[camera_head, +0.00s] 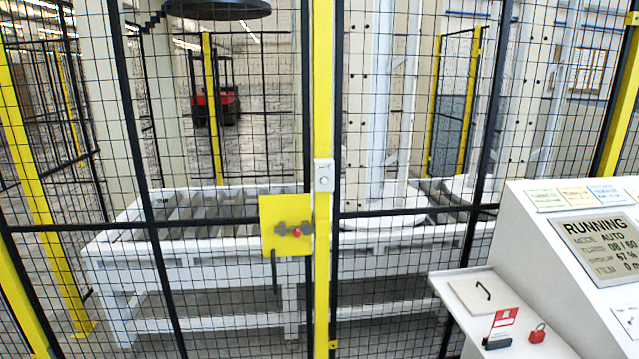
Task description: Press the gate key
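The mesh safety fence has a gate with a yellow post (322,80) in the middle of the view. A small grey box (323,175) with a round feature sits on that post; it may be the gate key, but I cannot tell for sure. Just below and left of it is a yellow plate (284,213) with a grey latch and a red knob (296,233). The gate looks closed. My gripper is not in view.
A white console (600,240) at the right has a screen (603,247) reading RUNNING. Its side shelf (450,290) holds a red padlock (537,333) and a red-and-white card (503,322). A white roller conveyor (200,240) and a red vehicle (215,105) stand behind the fence.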

